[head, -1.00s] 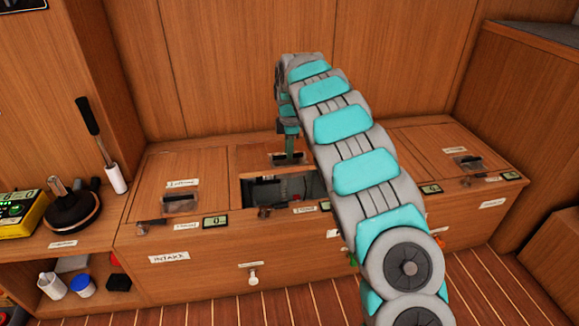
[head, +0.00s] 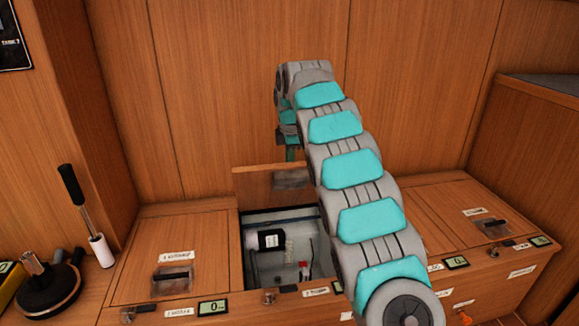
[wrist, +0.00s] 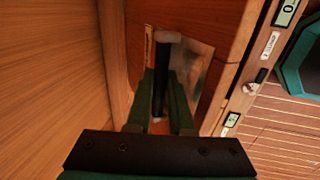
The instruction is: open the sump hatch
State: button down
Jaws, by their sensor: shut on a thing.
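The middle hatch lid (head: 262,184) is tilted up steeply at the back of its opening in the wooden bench. I cannot read its label for certain. My gripper (head: 290,155) is at the lid's upper part, largely hidden by my arm in the head view. In the wrist view, the green fingers of my gripper (wrist: 168,105) are closed on the dark bar handle (wrist: 159,92) of this lid. Below the lid, the open compartment (head: 250,222) shows a black and white cylinder (head: 268,239) and small fittings.
Closed hatches lie on the left (head: 195,237) and right (head: 440,205), each with a handle and small display. The wood wall (head: 400,100) stands close behind the lid. A black-handled tool (head: 85,210) stands at far left. My arm covers part of the right side.

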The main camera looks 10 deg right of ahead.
jog(key=shift+a+f, duration=0.1)
jog(key=shift+f, duration=0.25)
jog(key=c, duration=1.2)
grip_release()
jog(key=shift+w+f, duration=0.1)
jog(key=o, duration=0.4)
jog(key=shift+r, duration=0.35)
jog(key=v, duration=0.3)
jog(key=shift+r, duration=0.35)
jog(key=shift+p+v, duration=0.55)
jog(key=shift+v, duration=1.4)
